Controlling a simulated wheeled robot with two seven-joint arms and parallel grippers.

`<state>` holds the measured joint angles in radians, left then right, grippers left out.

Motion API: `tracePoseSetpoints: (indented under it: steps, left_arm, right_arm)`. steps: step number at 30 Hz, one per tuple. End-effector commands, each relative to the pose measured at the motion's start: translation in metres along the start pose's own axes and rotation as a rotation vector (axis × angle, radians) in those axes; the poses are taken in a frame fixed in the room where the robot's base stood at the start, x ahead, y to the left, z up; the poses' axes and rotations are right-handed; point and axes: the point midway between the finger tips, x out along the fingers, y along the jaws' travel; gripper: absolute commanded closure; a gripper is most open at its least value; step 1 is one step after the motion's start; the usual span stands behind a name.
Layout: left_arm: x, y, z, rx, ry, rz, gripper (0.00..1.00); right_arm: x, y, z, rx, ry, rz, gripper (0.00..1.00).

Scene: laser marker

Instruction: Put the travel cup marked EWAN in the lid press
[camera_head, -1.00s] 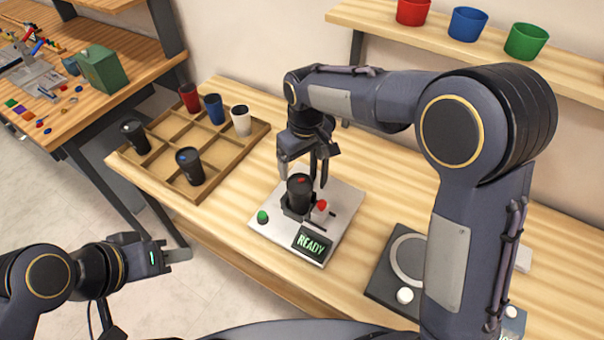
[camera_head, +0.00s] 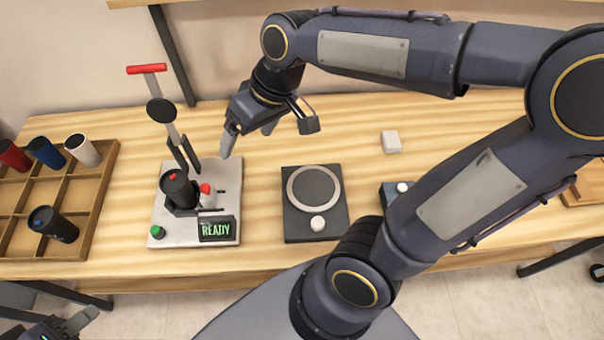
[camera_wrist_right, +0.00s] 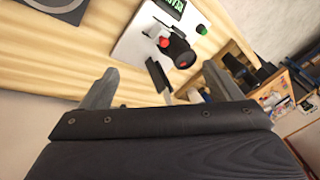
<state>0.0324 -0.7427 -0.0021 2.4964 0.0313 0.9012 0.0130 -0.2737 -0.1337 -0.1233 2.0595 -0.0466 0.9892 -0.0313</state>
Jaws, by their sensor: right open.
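A black travel cup (camera_head: 178,190) with a red spot on its lid stands upright in the holder of a grey machine (camera_head: 222,180) with a READY display. I cannot read a name on it. A red-handled lever (camera_head: 147,69) with a black disc rises behind the cup and seems to belong to this machine. The cup (camera_wrist_right: 181,52) also shows in the right wrist view. My right gripper (camera_head: 268,131) is open and empty, above the table right of the machine. My left gripper (camera_head: 82,320) is at the bottom left corner, partly cut off; its jaw state is unclear.
A wooden compartment tray (camera_head: 98,190) at left holds red, blue and white cups, plus a black cup (camera_head: 53,224) with a blue-marked lid. A dark device with a round plate (camera_head: 314,190) stands right of the machine. A small white block (camera_head: 391,141) lies beyond it.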

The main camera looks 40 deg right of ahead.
Motion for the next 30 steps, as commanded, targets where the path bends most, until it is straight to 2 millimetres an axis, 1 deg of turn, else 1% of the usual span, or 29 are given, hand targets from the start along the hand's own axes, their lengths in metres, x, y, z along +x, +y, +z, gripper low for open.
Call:
tracePoseSetpoints:
  steps: [1,3,6,9,12,17,30]
  left_arm:
    - [0.0,0.0,0.0,0.0,0.0,0.0,0.64]
    - [0.0,0.0,0.0,0.0,0.0,0.0,0.64]
    - [0.0,0.0,0.0,0.0,0.0,0.0,0.64]
    - [0.0,0.0,0.0,0.0,0.0,0.0,0.64]
    - [0.0,0.0,0.0,0.0,0.0,0.0,0.64]
    - [0.0,0.0,0.0,0.0,0.0,0.0,0.64]
    - [0.0,0.0,0.0,0.0,0.0,0.0,0.64]
  right_arm:
    - [-0.009,0.006,0.02,0.045,0.042,-0.007,0.16]
    - [-0.017,0.01,0.044,0.094,0.093,-0.011,0.16]
    - [-0.02,0.012,0.075,0.157,0.156,-0.008,0.16]
    - [-0.018,0.013,0.099,0.207,0.206,0.001,0.16]
    - [-0.015,0.013,0.114,0.24,0.241,0.012,0.16]
    - [-0.012,0.013,0.123,0.261,0.262,0.02,0.16]
    - [-0.012,0.013,0.123,0.26,0.261,0.019,0.16]
